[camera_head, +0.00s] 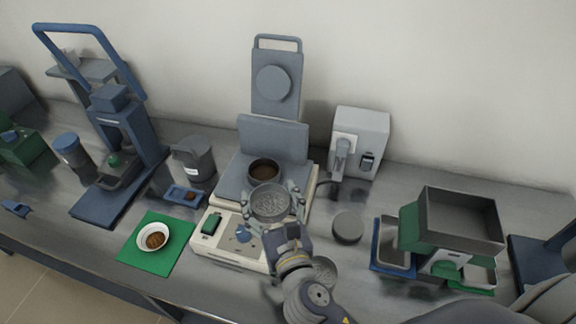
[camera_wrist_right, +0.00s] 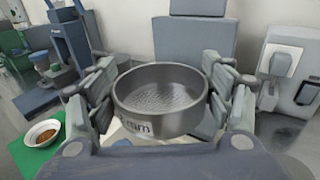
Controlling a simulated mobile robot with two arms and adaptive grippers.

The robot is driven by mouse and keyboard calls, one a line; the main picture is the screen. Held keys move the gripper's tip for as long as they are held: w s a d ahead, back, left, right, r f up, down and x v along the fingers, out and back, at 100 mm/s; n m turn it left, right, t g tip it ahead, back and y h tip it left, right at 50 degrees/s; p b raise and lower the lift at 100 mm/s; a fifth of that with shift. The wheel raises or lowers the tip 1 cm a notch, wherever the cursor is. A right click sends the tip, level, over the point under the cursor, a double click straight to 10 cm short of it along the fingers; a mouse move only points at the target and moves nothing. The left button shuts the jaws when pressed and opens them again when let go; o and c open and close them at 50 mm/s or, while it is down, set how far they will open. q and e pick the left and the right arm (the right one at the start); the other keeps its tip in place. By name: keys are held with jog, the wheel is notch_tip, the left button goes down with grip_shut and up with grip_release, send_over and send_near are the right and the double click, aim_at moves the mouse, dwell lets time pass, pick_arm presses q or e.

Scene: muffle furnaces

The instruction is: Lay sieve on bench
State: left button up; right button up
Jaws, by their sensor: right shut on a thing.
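The sieve (camera_head: 270,203) is a round grey metal pan with a mesh floor and a white label reading "mm" on its wall. My right gripper (camera_head: 271,206) is shut on it, with a finger on each side of the rim, as the right wrist view shows for the sieve (camera_wrist_right: 160,122). The sieve is roughly level and appears in front of a cream and grey machine (camera_head: 228,250); its exact height is unclear. The bench (camera_head: 375,282) is a long grey metal top. My left gripper is not in view.
A dark round pan with brown contents (camera_head: 263,167) is on the machine. A round grey lid-like piece (camera_head: 348,228) lies to its right; another round piece (camera_head: 325,270) is partly behind my wrist. Stacked trays (camera_head: 460,218) stand right, a green mat (camera_head: 130,258) with a white bowl (camera_head: 145,232) left.

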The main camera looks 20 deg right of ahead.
jog(key=shift+w+a, duration=0.1)
jog(key=shift+a, duration=0.3)
jog(key=shift+w+d+r, duration=0.1)
jog(key=shift+w, duration=0.15)
jog(key=w, duration=0.4)
jog(key=w+d+f+p, duration=0.1)
jog(key=w, duration=0.3)
jog(key=w+d+p, duration=0.1)
jog(key=w, duration=0.3)
jog(key=shift+w+d+f, duration=0.15)
jog(key=shift+w+d, duration=0.1)
jog(key=shift+w, duration=0.15)
jog(key=shift+w+d+f, duration=0.1)
jog(key=shift+w, duration=0.35)
jog(key=f, duration=0.1)
jog(key=w+f, duration=0.1)
jog(key=b, duration=0.1)
jog(key=shift+w+d+f, duration=0.1)
jog(key=shift+w+f, duration=0.15)
jog(key=shift+f, duration=0.45)
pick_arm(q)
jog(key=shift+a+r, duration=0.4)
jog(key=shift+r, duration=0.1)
pick_arm(e)
jog(key=shift+r, duration=0.1)
